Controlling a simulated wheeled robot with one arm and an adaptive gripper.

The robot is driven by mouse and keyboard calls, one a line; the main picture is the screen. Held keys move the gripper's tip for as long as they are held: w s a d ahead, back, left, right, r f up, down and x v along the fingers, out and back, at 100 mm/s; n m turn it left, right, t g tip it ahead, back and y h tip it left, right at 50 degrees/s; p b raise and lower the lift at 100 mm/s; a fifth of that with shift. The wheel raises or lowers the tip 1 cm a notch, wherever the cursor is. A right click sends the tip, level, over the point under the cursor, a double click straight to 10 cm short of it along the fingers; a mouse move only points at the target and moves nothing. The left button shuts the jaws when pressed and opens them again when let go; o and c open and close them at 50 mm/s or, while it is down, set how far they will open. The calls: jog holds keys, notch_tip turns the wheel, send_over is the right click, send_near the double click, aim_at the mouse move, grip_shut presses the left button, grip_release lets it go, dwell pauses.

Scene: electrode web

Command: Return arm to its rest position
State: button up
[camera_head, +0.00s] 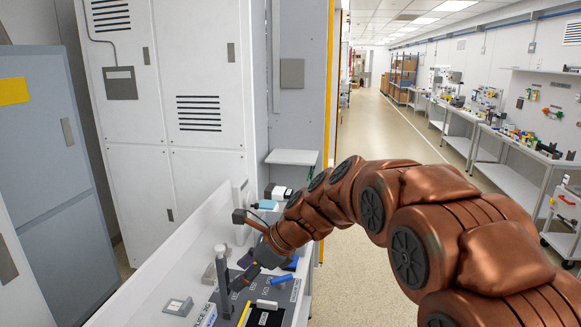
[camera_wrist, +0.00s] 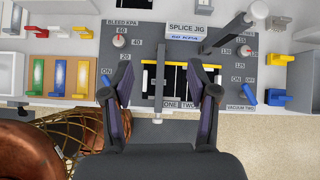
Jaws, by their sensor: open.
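My copper-coloured arm reaches from the right of the head view down to a white bench at the lower left. My gripper (camera_head: 248,277) is low over the grey jig panel there. In the wrist view my gripper (camera_wrist: 160,94) is open, its two dark fingers spread wide with nothing held between them. Between and beyond the fingers lies the splice jig panel (camera_wrist: 145,52), with a black and white slotted part (camera_wrist: 178,82) and a yellow strip. Whether the fingertips touch the panel I cannot tell.
Tall cabinets (camera_head: 205,95) stand behind the bench. The aisle floor (camera_head: 385,125) is clear; worktables (camera_head: 525,150) line the right.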

jog(key=s+d+f+n+g+h, duration=0.1)
jog(key=s+d+f+n+h, duration=0.1)
jog(key=s+d+n, duration=0.4)
jog(key=s+d+f+n+g+h+b, duration=0.1)
jog(key=s+d+f+n+h, duration=0.2)
jog(key=s+d, duration=1)
jog(key=s+d+f+n+g+h, duration=0.1)
jog(key=s+d+f+n+h, duration=0.2)
jog(key=s+d+n, duration=0.6)
jog(key=s+f+n, duration=0.1)
jog(key=s, duration=0.5)
jog(key=shift+s+d+b, duration=0.15)
jog(key=shift+d+b, duration=0.05)
jog(key=shift+b, duration=0.15)
jog(key=shift+a, duration=0.1)
